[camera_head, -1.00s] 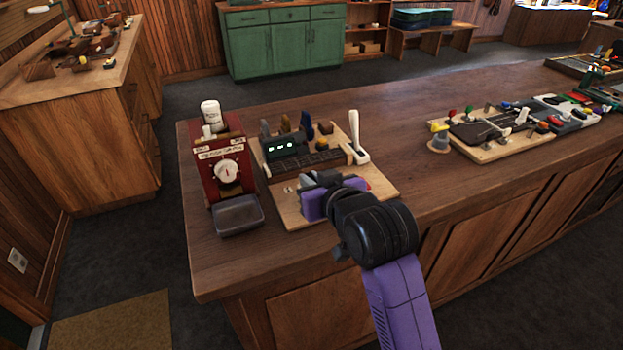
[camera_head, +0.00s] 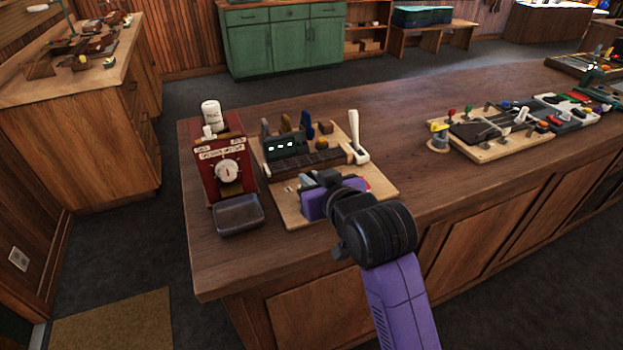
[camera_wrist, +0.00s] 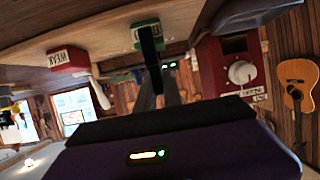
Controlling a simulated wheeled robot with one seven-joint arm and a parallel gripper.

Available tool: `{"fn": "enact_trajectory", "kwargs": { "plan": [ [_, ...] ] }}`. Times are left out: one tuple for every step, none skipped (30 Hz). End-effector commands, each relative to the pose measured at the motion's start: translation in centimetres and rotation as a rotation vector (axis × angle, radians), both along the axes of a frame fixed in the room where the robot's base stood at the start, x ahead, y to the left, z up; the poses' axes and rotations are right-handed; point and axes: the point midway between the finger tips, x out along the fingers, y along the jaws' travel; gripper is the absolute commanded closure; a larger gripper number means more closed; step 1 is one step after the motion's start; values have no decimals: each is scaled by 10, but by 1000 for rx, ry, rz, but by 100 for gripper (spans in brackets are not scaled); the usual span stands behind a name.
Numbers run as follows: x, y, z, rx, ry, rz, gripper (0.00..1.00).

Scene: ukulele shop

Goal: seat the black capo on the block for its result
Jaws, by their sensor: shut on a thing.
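My gripper (camera_head: 311,184) is low over the front part of the wooden test board (camera_head: 292,214). In the wrist view its grey fingers (camera_wrist: 172,88) are closed on a slim black piece, which looks like the black capo (camera_wrist: 151,60). The capo is in front of a green labelled block (camera_wrist: 147,24) there; I cannot tell whether they touch. In the head view my purple gripper body hides the capo. A dark fretted block (camera_head: 308,164) lies across the board behind my gripper, below a green display box (camera_head: 285,146) with lit marks.
A red dial machine (camera_head: 226,168) with a grey tray (camera_head: 238,215) stands left of the board. A white lever (camera_head: 358,140) rises at the board's right. A red block labelled WEAK (camera_wrist: 67,60) shows in the wrist view.

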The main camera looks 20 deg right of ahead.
Motion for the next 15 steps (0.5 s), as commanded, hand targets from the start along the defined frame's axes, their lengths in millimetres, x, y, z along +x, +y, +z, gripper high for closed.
{"fn": "enact_trajectory", "kwargs": {
  "plan": [
    [0,0,-1,0,0,0,100],
    [0,0,-1,0,0,0,100],
    [0,0,-2,0,0,0,100],
    [0,0,-2,0,0,0,100],
    [0,0,-3,0,0,0,100],
    [0,0,-3,0,0,0,100],
    [0,0,-4,0,0,0,100],
    [0,0,-5,0,0,0,100],
    [0,0,-5,0,0,0,100],
    [0,0,-6,0,0,0,100],
    [0,0,-6,0,0,0,100],
    [0,0,-7,0,0,0,100],
    [0,0,-8,0,0,0,100],
    [0,0,-8,0,0,0,100],
    [0,0,-9,0,0,0,100]
  ]
}}
